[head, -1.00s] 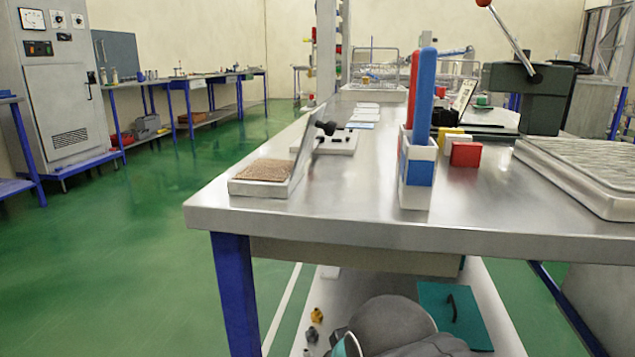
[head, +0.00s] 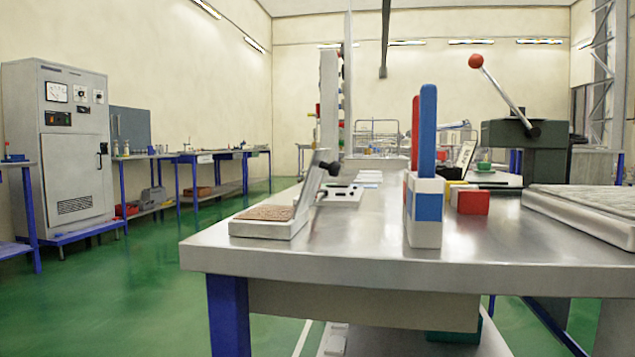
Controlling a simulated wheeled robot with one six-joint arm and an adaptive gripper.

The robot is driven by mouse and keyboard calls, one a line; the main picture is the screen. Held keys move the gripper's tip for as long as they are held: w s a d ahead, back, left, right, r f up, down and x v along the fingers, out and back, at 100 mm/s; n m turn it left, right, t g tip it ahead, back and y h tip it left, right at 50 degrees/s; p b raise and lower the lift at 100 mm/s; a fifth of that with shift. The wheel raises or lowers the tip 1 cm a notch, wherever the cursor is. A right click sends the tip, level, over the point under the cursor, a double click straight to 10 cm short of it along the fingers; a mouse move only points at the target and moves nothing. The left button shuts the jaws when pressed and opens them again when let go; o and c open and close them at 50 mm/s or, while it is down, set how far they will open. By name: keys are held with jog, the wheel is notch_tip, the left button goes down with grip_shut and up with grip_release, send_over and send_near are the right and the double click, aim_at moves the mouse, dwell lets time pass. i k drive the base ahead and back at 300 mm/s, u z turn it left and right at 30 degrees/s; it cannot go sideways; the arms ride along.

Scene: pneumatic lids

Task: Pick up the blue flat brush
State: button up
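A tall, flat blue piece (head: 428,130) stands upright near the front of the metal bench, and it looks like the handle of the blue flat brush. Its lower end is hidden in a white block-shaped holder (head: 426,235) with a blue band. No bristles show. A similar red upright piece (head: 415,125) stands just behind it to the left, partly hidden. My gripper is not in view.
The holder stands near the front edge of the metal bench (head: 330,252). Right are a red block (head: 473,201), a grey slab (head: 590,212) and a green lever press (head: 525,150). Green floor (head: 140,290) lies open at left.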

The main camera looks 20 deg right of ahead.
aim_at(427, 93)
jog(key=u, duration=0.05)
jog(key=k, duration=1.1)
jog(key=z, duration=0.75)
jog(key=i, duration=0.85)
jog(key=u, duration=0.7)
